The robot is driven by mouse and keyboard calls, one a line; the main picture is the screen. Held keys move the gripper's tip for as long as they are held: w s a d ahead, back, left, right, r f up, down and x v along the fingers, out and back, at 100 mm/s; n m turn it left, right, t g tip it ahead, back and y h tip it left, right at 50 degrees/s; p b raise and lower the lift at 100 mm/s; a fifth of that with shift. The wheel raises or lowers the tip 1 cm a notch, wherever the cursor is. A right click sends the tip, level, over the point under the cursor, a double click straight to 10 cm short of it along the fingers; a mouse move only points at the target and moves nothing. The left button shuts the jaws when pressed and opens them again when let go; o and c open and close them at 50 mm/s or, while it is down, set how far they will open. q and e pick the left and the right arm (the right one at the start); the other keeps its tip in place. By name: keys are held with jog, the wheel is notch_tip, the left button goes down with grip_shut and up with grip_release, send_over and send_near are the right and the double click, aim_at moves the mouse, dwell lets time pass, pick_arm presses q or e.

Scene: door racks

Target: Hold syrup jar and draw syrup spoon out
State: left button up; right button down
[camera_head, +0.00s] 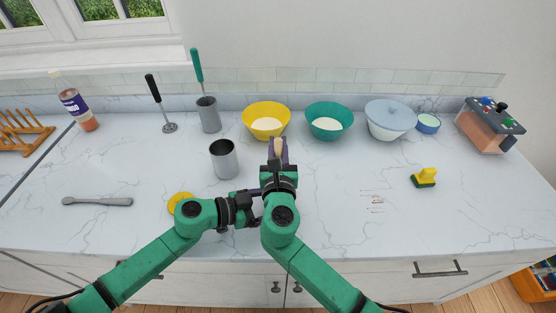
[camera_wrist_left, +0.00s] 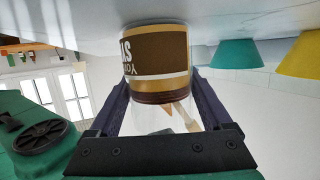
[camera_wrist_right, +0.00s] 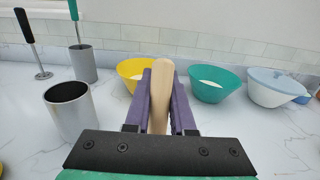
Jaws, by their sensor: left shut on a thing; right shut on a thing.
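The syrup jar (camera_wrist_left: 157,48), with a brown and white label, is between the fingers of my left gripper (camera_wrist_left: 165,100), which is shut on it. In the head view my arms largely hide the jar and the left gripper (camera_head: 248,203). My right gripper (camera_head: 278,160) is shut on the pale wooden handle of the syrup spoon (camera_wrist_right: 161,85). The handle sticks up between the purple fingers and also shows in the head view (camera_head: 278,147). A piece of pale wood shows near the jar mouth in the left wrist view; how deep the spoon sits is unclear.
A grey metal cup (camera_head: 224,160) stands just left of my grippers. A yellow bowl (camera_head: 266,134) and a green bowl (camera_head: 328,133) stand behind. A yellow round item (camera_head: 178,203) lies beside my left arm. The right counter is mostly clear around a sponge (camera_head: 424,180).

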pick_arm(q)
jog(key=o, duration=1.4)
jog(key=v, duration=1.2)
jog(key=shift+s, duration=0.15)
pick_arm(e)
notch_tip(320, 180, up, 10)
pick_arm(q)
jog(key=shift+d, duration=0.1)
pick_arm(e)
jog(key=shift+f, duration=0.1)
